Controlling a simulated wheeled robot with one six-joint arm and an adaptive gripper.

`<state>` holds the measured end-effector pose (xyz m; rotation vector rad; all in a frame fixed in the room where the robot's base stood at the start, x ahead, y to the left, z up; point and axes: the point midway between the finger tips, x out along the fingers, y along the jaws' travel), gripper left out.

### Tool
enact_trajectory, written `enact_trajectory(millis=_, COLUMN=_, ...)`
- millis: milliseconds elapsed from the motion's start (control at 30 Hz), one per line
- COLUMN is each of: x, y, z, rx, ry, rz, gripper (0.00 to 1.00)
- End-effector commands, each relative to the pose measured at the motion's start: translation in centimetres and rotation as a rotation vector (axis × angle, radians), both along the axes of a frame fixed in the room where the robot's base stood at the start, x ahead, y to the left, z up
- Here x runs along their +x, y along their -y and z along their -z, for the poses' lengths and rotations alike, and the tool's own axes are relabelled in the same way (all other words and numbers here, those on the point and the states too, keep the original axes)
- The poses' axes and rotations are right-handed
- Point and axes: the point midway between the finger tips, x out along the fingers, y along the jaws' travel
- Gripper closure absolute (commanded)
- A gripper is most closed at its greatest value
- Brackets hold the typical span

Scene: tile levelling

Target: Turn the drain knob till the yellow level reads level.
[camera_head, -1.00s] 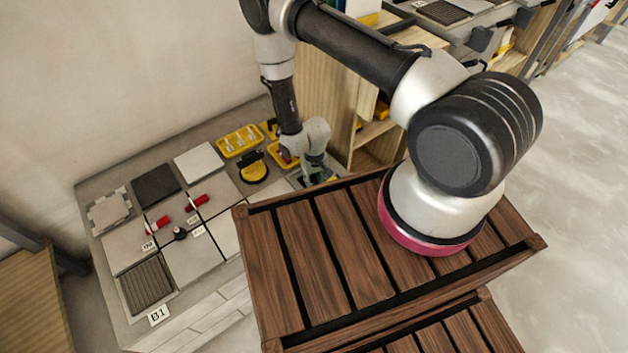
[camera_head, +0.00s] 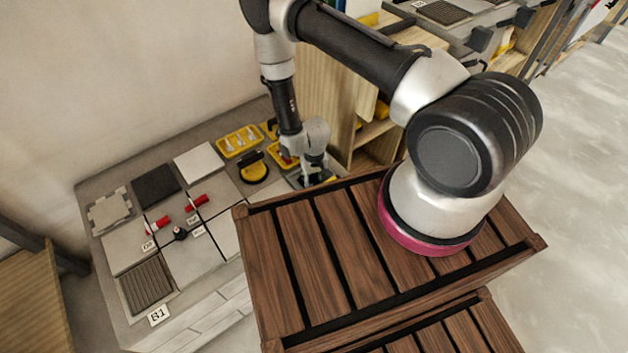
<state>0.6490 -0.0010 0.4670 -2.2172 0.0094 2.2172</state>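A small black knob (camera_head: 180,233) stands where the grey tiles meet on the workbench (camera_head: 112,305), with small labels beside it. I take it for the drain knob, though its label is too small to read. Two red pieces with pale ends, one on the left (camera_head: 157,225) and one on the right (camera_head: 196,203), lie on the tiles near it. I cannot pick out a yellow level for certain, and no reading is legible. My gripper (camera_head: 309,181) points down at the bench's right end, well right of the knob. Its fingertips are partly hidden by the slatted wooden crate.
A yellow and black suction-cup-like tool (camera_head: 254,170) and a yellow tray of small parts (camera_head: 240,140) lie between the knob and my gripper. A dark tile (camera_head: 156,186), a ribbed grate (camera_head: 147,284) and a B1 sign (camera_head: 158,315) are on the bench. The wooden crate (camera_head: 265,265) borders its right side.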

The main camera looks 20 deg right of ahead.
Motion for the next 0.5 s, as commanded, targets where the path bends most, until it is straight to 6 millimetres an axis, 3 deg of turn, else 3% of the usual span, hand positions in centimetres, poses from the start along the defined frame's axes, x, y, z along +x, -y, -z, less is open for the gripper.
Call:
enact_trajectory(millis=167, x=0.1, y=0.0, z=-1.2, rx=0.001, ry=0.002, rz=0.000, gripper=0.61)
enact_trajectory(millis=500, x=0.1, y=0.0, z=-8.5, rx=0.001, ry=0.003, rz=0.000, gripper=0.61)
